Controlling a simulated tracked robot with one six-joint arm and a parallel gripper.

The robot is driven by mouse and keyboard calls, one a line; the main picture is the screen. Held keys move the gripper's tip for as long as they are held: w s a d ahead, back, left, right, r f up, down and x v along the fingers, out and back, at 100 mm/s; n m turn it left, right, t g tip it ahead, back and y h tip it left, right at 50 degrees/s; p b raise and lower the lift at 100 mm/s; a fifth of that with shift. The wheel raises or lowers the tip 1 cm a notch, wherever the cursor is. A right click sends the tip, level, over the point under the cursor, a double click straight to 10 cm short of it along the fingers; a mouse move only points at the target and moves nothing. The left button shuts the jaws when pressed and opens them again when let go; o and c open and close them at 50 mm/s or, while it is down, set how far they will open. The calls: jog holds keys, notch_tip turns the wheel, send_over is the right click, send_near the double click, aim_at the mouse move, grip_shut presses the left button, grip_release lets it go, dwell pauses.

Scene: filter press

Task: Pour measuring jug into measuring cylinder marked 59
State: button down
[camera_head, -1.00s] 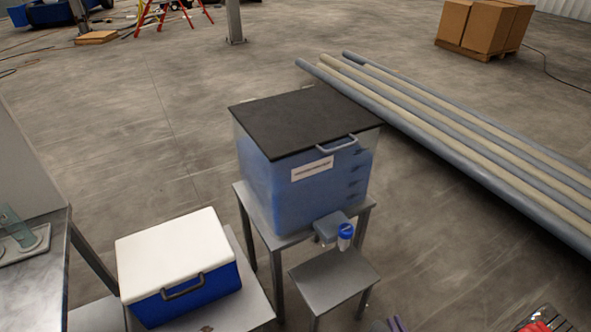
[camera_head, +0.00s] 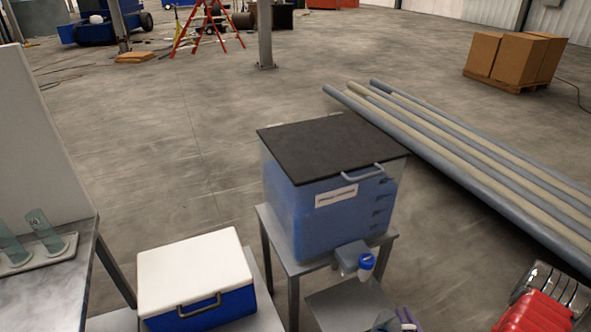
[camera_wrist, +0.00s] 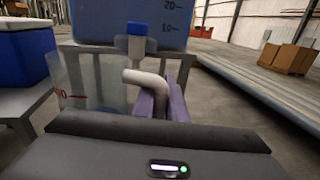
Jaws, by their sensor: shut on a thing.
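My gripper (camera_wrist: 163,102) is shut on the pale, bent handle (camera_wrist: 146,80) of the clear measuring jug (camera_wrist: 80,82) in the wrist view. The jug has red marks on its wall and looks upright; its contents are hard to make out. Two clear measuring cylinders stand at the far left of the head view. One cylinder (camera_head: 44,232) bears a number too small to read surely; the other (camera_head: 10,245) is cut by the picture's edge.
A blue-filled tank (camera_head: 325,210) with a black lid and a blue-handled tap (camera_head: 367,263) stands on a grey stand. A low stool (camera_head: 335,305) is under the tap. A blue cooler (camera_head: 200,285) with a white lid stands between tank and metal bench (camera_head: 75,285). Long pipes (camera_head: 460,160) lie at right.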

jog(key=w+a+r+n+g+y, duration=0.1)
jog(key=w+a+r+n+y, duration=0.1)
jog(key=w+a+r, duration=0.3)
jog(key=w+a+r+n+g+y, duration=0.1)
jog(key=w+a+r+y, duration=0.4)
jog(key=a+r, duration=0.7)
jog(key=a+n, duration=0.1)
jog(key=a, duration=0.4)
jog(key=shift+w+r+n, duration=0.2)
jog(key=shift+r+n, duration=0.1)
jog(key=shift+r, duration=0.1)
jog(key=shift+d, duration=0.15)
